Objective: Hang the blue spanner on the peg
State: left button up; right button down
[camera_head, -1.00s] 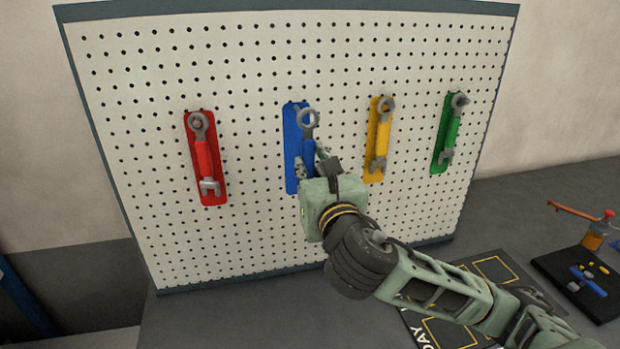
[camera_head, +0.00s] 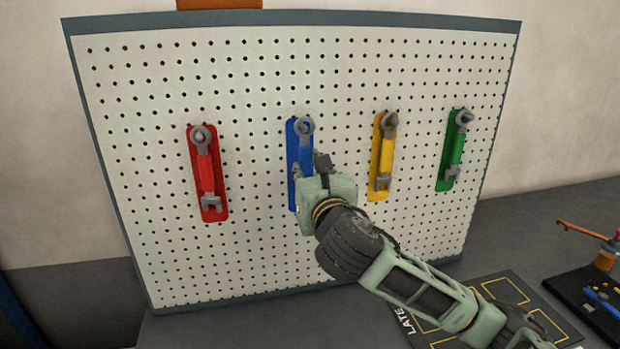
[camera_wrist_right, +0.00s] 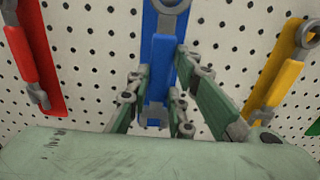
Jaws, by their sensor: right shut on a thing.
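The blue spanner (camera_head: 303,128) is upright at the blue backing strip (camera_head: 292,190) on the pegboard, its grey ring end at the top. In the right wrist view the blue spanner (camera_wrist_right: 161,70) stands between the fingers, with its open jaw end low down. My right gripper (camera_head: 308,172) is shut on its handle, coming from below and the right. The wrist hides the lower part of the spanner in the head view. The peg is hidden behind the ring, so I cannot tell whether the ring is fully around it. My left gripper is out of view.
Red (camera_head: 204,165), yellow (camera_head: 385,152) and green (camera_head: 455,150) spanners hang on matching strips to either side. A marked dark mat (camera_head: 480,310) and a dark tray (camera_head: 570,284) with small parts lie on the grey bench at right. The pegboard (camera_head: 250,250) is bare below the strips.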

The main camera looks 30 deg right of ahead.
aim_at(306, 172)
jog(key=shift+b+x, duration=0.35)
jog(key=shift+x, duration=0.75)
jog(key=shift+w+d+f+p, duration=0.1)
jog(key=shift+w+f+p, duration=0.1)
jog(key=shift+w+p, duration=0.25)
jog(key=shift+f, duration=0.2)
jog(key=c, duration=1.5)
grip_release()
